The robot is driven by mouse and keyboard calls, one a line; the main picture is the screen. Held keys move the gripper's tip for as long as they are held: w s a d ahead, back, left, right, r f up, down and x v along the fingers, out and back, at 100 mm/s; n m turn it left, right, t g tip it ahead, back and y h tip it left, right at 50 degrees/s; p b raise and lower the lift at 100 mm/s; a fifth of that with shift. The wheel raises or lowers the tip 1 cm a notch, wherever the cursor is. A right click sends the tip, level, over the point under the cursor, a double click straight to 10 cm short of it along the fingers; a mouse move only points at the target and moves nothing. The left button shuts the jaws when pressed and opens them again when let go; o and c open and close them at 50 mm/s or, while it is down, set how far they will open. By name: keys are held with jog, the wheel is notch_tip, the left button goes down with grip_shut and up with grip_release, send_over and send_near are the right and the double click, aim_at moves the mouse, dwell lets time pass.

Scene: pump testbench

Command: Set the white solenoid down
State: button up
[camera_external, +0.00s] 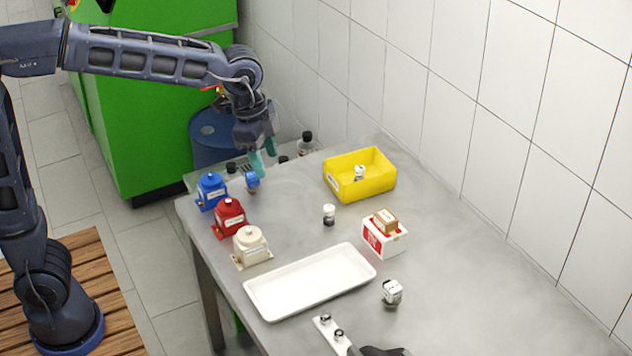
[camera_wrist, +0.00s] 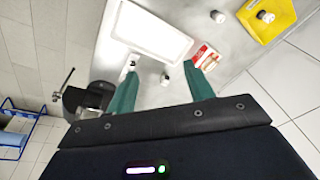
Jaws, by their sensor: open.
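My gripper (camera_external: 264,155) hangs over the far left part of the steel table, near a small blue part (camera_external: 252,181). Its teal fingers (camera_wrist: 160,90) are apart, and I see nothing held between them. Several small white parts are in view, and I cannot tell which is the white solenoid. One with a dark base (camera_external: 329,214) stands mid-table; it also shows in the wrist view (camera_wrist: 218,17). Another (camera_external: 359,172) is inside the yellow bin (camera_external: 340,190). A white block with dark marks (camera_external: 391,292) sits right of the tray; the wrist view also shows it (camera_wrist: 165,80).
A white tray (camera_external: 309,281) lies mid-table. Blue (camera_external: 211,190), red (camera_external: 229,216) and cream (camera_external: 251,245) units line the left edge. A red and white box (camera_external: 384,238) stands right of the tray. Dark bottles (camera_external: 307,142) are at the back. The table's right side is clear.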

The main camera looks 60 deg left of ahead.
jog(key=s+a+f+n+t, duration=0.1)
jog(key=s+a+n, duration=0.2)
jog(key=s, duration=0.6)
jog(key=s+a+f+n, duration=0.1)
jog(key=s+a+n, duration=0.2)
jog(key=s, duration=0.7)
jog(key=s+a+f+n+t, duration=0.1)
jog(key=s+a+n, duration=0.2)
jog(key=s+a, duration=0.3)
jog(key=s, duration=0.4)
jog(key=shift+f+t+y, duration=0.3)
jog(key=shift+f+y, duration=0.1)
